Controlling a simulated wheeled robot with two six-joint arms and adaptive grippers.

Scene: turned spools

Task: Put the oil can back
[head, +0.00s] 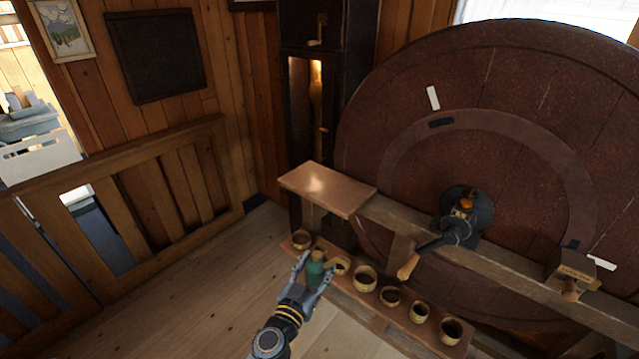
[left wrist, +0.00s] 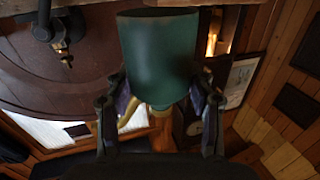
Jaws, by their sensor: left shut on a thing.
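The green oil can (head: 316,268) is in my left gripper (head: 313,277), whose two fingers close on its sides. In the left wrist view the can (left wrist: 158,50) fills the top middle between the fingers (left wrist: 157,100), with a yellowish thin part, perhaps its spout, below the body. In the head view the can overlaps the left part of a low shelf (head: 400,325) with a row of tan round cups. I cannot tell whether the can touches the shelf. My right gripper is not in view.
A large dark red wheel (head: 400,110) stands behind a wooden beam (head: 520,270) with a dark hub fitting (head: 460,225). A flat wooden board (head: 327,188) lies above the shelf's left end. A wooden railing (head: 130,195) is at left. The plank floor (head: 190,290) is clear.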

